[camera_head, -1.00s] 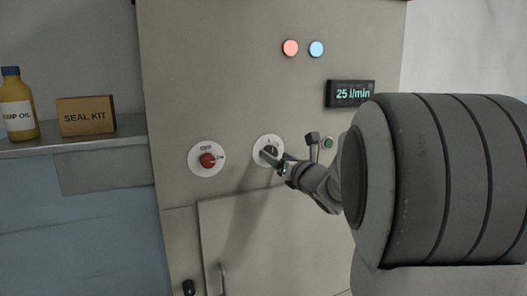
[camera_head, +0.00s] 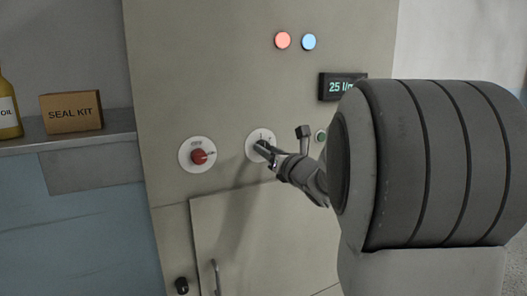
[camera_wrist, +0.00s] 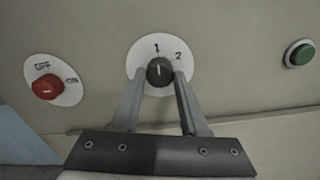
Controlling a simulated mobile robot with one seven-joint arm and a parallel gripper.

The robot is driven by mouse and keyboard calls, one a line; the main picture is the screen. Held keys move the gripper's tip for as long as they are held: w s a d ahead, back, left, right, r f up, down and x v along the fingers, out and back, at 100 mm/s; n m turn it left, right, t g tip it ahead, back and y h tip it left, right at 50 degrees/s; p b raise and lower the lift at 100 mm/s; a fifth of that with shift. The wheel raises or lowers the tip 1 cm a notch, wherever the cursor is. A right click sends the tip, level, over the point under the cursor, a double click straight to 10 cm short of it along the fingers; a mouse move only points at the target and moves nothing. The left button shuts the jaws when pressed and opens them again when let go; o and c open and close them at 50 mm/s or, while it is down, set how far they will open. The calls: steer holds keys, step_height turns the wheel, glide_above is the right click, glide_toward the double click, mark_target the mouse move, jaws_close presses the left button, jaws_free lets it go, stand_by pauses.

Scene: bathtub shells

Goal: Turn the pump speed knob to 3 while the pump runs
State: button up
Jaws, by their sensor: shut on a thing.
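The pump speed knob is a black knob (camera_wrist: 160,71) on a white round dial (camera_wrist: 134,60), with the marks 1 and 2 showing in the wrist view. Its white pointer line points about at 1. A 3 cannot be seen. My gripper (camera_wrist: 160,79) is shut on the knob, one finger on each side. In the head view my gripper (camera_head: 268,151) covers most of the knob, and the dial (camera_head: 257,137) shows around it. The display (camera_head: 341,87) shows 25 and part of its unit; my arm hides its right end.
A red switch (camera_head: 199,156) with an OFF mark sits left of the dial; it also shows in the wrist view (camera_wrist: 46,87). A green button (camera_wrist: 300,53) is to the right. Red (camera_head: 283,40) and blue (camera_head: 309,42) lights are above. A seal kit box (camera_head: 71,112) stands on the left shelf.

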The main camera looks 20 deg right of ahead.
jaws_close()
steer(key=shift+f, duration=0.1)
steer(key=m, duration=2.3)
steer(key=shift+r+m, duration=0.2)
steer(key=shift+m, duration=0.2)
